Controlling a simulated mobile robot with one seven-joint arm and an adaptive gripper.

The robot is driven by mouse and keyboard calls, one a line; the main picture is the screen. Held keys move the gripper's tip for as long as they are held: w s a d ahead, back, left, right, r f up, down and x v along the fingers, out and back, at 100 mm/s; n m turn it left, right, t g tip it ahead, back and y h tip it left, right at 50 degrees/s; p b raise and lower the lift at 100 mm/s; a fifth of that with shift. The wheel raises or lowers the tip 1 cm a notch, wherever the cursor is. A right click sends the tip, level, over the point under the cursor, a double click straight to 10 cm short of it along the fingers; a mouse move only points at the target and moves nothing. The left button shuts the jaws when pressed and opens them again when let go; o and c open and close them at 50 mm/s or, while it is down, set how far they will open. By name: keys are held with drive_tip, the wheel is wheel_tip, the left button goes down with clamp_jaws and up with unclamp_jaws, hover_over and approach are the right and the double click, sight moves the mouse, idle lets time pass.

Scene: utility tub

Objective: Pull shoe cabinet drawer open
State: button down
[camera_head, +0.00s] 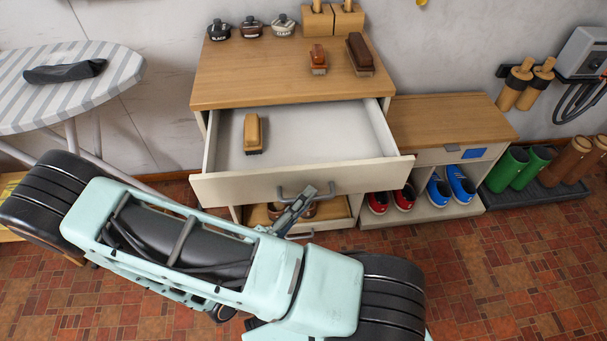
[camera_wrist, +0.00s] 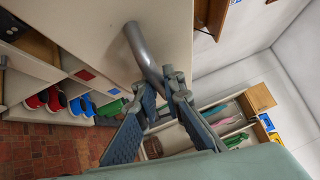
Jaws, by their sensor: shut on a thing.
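The shoe cabinet (camera_head: 225,88) has a wooden top and pale sides. Its top drawer (camera_head: 235,190) is pulled well out, showing a white interior with a tan-backed brush (camera_head: 252,130) at the left. The grey bar handle (camera_head: 328,189) is on the drawer front. My gripper (camera_head: 307,193) is shut on this handle. In the wrist view the handle (camera_wrist: 138,45) curves out from the pale drawer front and runs between the fingertips of my gripper (camera_wrist: 165,80). My arm hides part of the cabinet's lower left.
A low bench (camera_head: 450,120) with red and blue shoes stands right of the cabinet. Green and brown boots (camera_head: 508,168) stand on a dark tray. An ironing board (camera_head: 70,85) is at the left. Brushes and tins sit on the cabinet top. The tiled floor at lower right is clear.

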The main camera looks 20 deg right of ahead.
drive_tip(key=s+a, duration=0.2)
drive_tip(key=s, duration=0.4)
drive_tip(key=shift+s+p, duration=0.25)
drive_tip(key=shift+p, duration=0.05)
drive_tip(key=c, duration=2)
unclamp_jaws()
drive_tip(key=shift+c, duration=0.2)
drive_tip(key=v, duration=1.2)
drive_tip(key=shift+w, duration=0.15)
